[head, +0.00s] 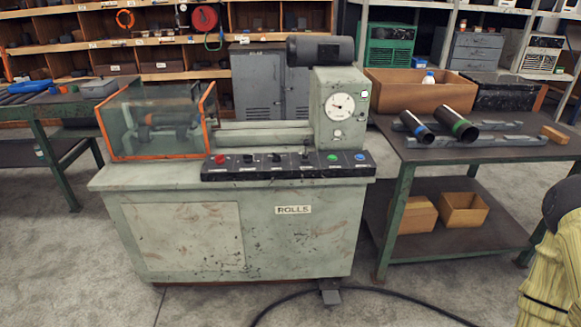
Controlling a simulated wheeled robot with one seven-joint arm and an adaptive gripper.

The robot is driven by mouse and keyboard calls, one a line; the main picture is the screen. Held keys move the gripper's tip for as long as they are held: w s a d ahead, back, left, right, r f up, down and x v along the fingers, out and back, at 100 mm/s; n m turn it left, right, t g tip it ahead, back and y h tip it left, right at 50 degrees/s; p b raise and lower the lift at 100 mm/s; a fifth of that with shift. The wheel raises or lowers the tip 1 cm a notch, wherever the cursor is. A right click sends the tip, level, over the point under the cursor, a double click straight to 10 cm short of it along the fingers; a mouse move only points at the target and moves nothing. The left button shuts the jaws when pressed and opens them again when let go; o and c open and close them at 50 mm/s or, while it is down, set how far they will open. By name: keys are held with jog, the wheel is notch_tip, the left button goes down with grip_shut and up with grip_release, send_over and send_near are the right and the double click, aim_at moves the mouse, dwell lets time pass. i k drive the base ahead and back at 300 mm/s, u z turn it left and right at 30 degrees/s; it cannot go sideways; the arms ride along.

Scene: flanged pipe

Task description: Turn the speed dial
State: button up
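A grey-green machine marked ROLLS (293,210) stands in the middle of the head view. A sloped black control panel (290,172) runs along its front top edge. The panel has a red button (220,159) at left, several black knobs such as the middle one (276,157), a green button (332,157) and a blue button (360,157) at right. Labels under them are too small to read, so I cannot tell which knob is the speed dial. A round white dial face (340,105) with a pointer is on the upright housing above the panel. My gripper is not in view.
An orange-edged clear guard (155,125) covers the machine's left end. A black cable and pedal (330,292) lie on the floor in front. Shelves stand behind.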

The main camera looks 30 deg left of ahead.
aim_at(248, 158)
jog(key=u, duration=1.2)
jog(key=i, duration=0.85)
jog(key=u, duration=0.35)
